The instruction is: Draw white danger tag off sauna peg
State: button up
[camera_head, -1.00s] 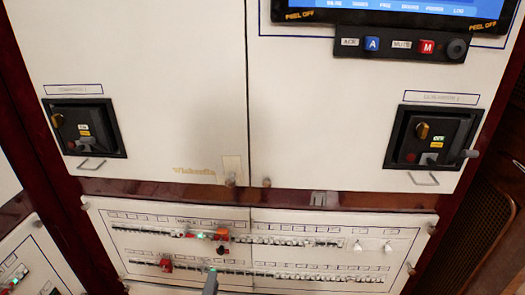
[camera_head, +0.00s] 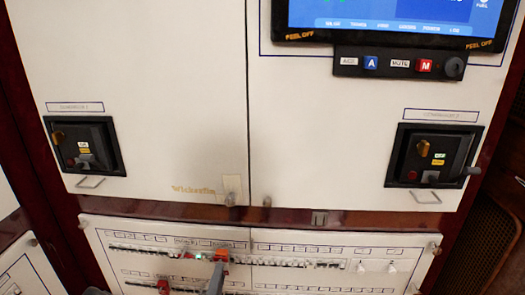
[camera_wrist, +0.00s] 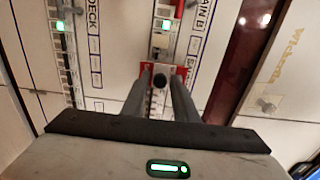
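My gripper (camera_head: 217,268) is in front of the lower breaker panel (camera_head: 330,246). In the wrist view the two fingers (camera_wrist: 161,76) are apart, with a black knob (camera_wrist: 160,81) on a red plate (camera_wrist: 178,70) showing between them. I cannot tell whether they touch it. In the head view an orange-red piece (camera_head: 221,255) sits at the fingertips on the upper breaker row. Two small white shapes, one left (camera_head: 362,267) and one right (camera_head: 391,268), are on the panel's right side. I cannot make out which is a danger tag, or read the sauna label.
Another red piece (camera_head: 163,286) is on the lower row. Generator switch boxes stand out at left (camera_head: 84,146) and right (camera_head: 432,156), each with a handle below. A screen (camera_head: 395,18) and a button strip (camera_head: 400,64) are above. The white doors between are flat.

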grip_shut()
jog(key=shift+r, duration=0.15)
dwell(0.4)
jog(key=shift+s, duration=0.1)
jog(key=s+p, duration=0.2)
jog(key=s, duration=0.8)
jog(key=shift+a, duration=0.4)
dwell(0.6)
jog(key=shift+s, duration=0.15)
